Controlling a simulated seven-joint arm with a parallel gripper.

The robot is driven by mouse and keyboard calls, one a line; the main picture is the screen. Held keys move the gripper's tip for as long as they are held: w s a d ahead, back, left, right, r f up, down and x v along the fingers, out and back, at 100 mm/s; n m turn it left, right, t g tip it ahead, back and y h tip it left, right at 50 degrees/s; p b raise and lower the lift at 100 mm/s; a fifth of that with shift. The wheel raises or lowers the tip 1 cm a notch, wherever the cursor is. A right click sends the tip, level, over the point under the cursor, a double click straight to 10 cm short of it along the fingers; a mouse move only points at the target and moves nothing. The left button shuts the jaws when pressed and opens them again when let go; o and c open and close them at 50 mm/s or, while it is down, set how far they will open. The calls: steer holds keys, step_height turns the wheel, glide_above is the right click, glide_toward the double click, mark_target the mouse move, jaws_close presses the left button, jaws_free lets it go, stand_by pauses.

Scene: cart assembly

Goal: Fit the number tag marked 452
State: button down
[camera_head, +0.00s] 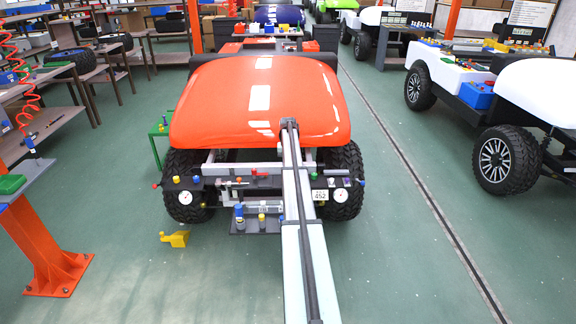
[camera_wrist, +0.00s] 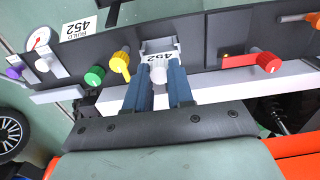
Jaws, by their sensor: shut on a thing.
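In the wrist view my gripper (camera_wrist: 159,76) has its two blue-grey fingers shut on the number tag (camera_wrist: 160,57), a small pale piece with a rounded grip and a face reading 452, upside down in this view. The tag is at the dark panel (camera_wrist: 210,45) on the cart's front; I cannot tell whether it touches or is seated there. A white plate reading BUILD 452 (camera_wrist: 83,28) is at the panel's far edge; it also shows in the head view (camera_head: 320,195). In the head view my arm hides the gripper and tag.
Beside the tag are a yellow knob (camera_wrist: 120,63) and a green knob (camera_wrist: 95,76), with a red lever (camera_wrist: 262,61) on the other side. A round gauge (camera_wrist: 38,39) is farther left. A yellow piece (camera_head: 175,239) lies on the floor. The floor right of the cart is clear.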

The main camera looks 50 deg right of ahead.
steer(key=shift+f, duration=2.1)
steer(key=c, duration=0.9)
jaws_free()
step_height(320, 180, up, 14)
steer(key=shift+f, duration=0.1)
